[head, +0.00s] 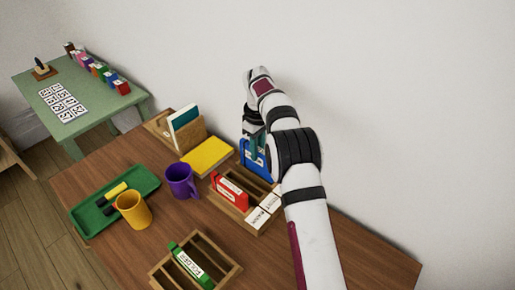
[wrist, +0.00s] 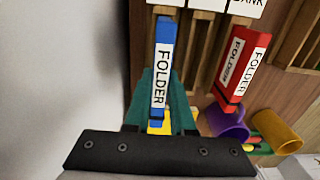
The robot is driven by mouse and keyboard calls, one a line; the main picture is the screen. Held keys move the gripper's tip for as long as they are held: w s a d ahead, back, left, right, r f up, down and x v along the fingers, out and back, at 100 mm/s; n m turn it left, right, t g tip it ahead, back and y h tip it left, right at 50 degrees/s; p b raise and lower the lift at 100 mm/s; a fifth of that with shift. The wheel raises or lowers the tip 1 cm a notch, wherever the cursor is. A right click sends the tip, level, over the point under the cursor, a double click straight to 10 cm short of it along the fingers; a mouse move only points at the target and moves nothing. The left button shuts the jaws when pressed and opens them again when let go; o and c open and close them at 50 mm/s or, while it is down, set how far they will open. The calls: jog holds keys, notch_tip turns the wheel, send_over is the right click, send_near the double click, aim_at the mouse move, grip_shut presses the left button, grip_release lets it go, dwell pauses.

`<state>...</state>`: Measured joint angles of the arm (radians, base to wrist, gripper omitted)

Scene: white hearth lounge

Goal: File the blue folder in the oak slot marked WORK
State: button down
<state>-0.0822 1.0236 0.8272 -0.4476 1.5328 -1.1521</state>
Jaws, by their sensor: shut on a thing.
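My gripper (head: 257,142) is shut on the blue folder (head: 254,160), at the wall-side end of the oak slot rack (head: 236,209). In the wrist view the blue folder (wrist: 161,66) stands between the teal fingers, its FOLDER spine facing the camera. It lines up with the end slot beside the wall; I cannot tell how deep it sits. A red folder (head: 231,192) stands in the rack at the opposite end. White label cards (head: 264,211) line the rack's edge; one ends in "ANK", and I cannot read WORK on any.
A second oak rack (head: 160,275) holds a green folder (head: 185,262). A purple mug (head: 181,181), yellow book (head: 207,155), orange mug (head: 133,211) and green tray (head: 92,217) are to the left. The white wall is close behind my gripper.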

jog(key=shift+f, duration=1.9)
jog(key=c, duration=0.7)
grip_release()
jog(key=shift+r, duration=0.1)
notch_tip(320, 180, up, 14)
jog(key=shift+r, duration=0.1)
jog(key=shift+s+r, duration=0.1)
jog(key=shift+r, duration=0.6)
